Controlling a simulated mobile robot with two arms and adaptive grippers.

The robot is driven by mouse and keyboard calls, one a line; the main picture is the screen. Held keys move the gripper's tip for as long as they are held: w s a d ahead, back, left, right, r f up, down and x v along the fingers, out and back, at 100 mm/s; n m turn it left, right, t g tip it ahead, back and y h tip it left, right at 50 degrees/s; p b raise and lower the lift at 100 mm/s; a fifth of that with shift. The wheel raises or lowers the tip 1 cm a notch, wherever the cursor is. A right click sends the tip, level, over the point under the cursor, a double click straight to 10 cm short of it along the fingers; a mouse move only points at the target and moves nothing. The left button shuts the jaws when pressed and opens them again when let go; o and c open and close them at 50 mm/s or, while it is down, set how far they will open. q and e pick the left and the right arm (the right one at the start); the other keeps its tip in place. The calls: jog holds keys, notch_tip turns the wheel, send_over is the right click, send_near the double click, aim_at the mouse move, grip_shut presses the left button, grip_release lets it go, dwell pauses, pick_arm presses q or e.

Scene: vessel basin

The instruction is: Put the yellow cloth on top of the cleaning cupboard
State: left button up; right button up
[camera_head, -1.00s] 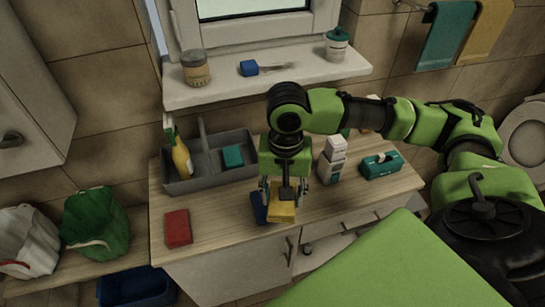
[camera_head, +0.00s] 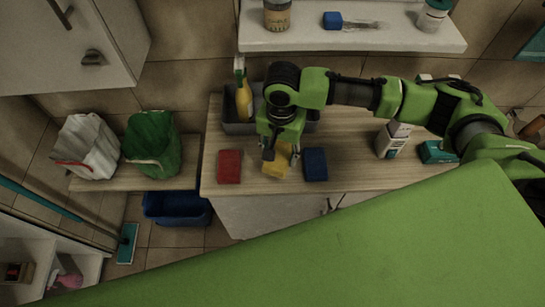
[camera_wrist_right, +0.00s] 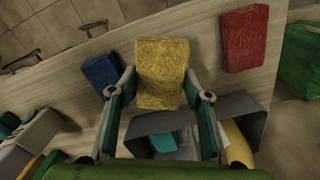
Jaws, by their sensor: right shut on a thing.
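The yellow cloth (camera_head: 275,166) is a thick, sponge-like block above the wooden counter (camera_head: 350,150), between a red block and a blue block. My right gripper (camera_head: 280,153) points down and is shut on it. In the right wrist view, the yellow cloth (camera_wrist_right: 160,72) lies between the two fingertips of the right gripper (camera_wrist_right: 158,92), with the counter behind it. My left gripper is not in view. Which furniture is the cleaning cupboard is not clear; a low white shelf unit (camera_head: 85,262) with a pink bottle stands at the lower left.
The red block (camera_head: 229,167) and blue block (camera_head: 315,165) lie on the counter. A grey caddy (camera_head: 238,128) with a yellow spray bottle stands behind. A wall cabinet (camera_head: 70,40) hangs upper left.

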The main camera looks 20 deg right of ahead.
jog(key=shift+w+a+f, duration=0.15)
jog(key=shift+a+f, duration=0.3)
jog(key=shift+f, duration=0.05)
jog(key=shift+w+a+f, duration=0.15)
jog(key=shift+a+f, duration=0.15)
jog(key=shift+f, duration=0.2)
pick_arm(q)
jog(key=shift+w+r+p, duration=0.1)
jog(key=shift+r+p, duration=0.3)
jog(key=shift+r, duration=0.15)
pick_arm(e)
jog(key=shift+w+a+f, duration=0.1)
jog(key=shift+f, duration=1.6)
jog(key=o, duration=1)
jog(key=shift+f, duration=0.15)
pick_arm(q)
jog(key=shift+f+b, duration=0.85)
pick_arm(e)
notch_tip(320, 180, up, 12)
jog(key=shift+r, duration=0.2)
